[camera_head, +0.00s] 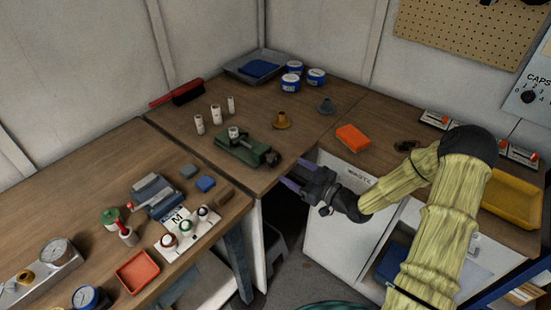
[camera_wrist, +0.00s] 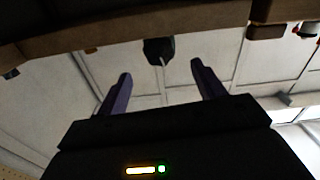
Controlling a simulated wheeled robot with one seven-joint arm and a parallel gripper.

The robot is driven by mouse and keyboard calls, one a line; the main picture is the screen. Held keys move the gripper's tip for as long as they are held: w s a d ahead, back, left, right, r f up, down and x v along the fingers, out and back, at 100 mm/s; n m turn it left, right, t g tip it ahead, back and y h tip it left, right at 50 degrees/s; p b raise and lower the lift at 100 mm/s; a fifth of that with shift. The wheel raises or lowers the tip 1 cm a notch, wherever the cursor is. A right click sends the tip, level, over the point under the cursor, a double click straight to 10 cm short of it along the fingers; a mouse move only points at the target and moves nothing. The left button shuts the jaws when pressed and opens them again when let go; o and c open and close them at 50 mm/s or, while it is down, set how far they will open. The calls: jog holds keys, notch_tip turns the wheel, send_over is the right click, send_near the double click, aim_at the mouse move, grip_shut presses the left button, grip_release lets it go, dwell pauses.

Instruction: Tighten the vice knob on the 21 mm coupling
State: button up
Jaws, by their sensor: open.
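The green vice (camera_head: 238,150) sits near the bench's front edge. A pale cylindrical piece (camera_head: 233,132), probably the coupling, stands upright in it. Its dark knob (camera_head: 273,158) faces the edge at the vice's right end. In the wrist view, a dark round part that looks like the knob (camera_wrist: 158,50) lies ahead between the purple fingers, apart from both. My gripper (camera_head: 290,177) is open and empty, just off the bench edge, to the right of and a little below the knob. It also shows in the wrist view (camera_wrist: 161,70). The coupling's size cannot be read.
Several pale cylinders (camera_head: 216,114) stand behind the vice. The left bench (camera_head: 85,190) holds gauges and small parts. A white waste cabinet (camera_head: 335,215) is below my arm.

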aim_at(277, 161)
jog(key=p+x, duration=0.1)
jog(key=x, duration=0.7)
jog(key=shift+w+a, duration=0.1)
jog(key=shift+w, duration=0.05)
jog(key=c, duration=1)
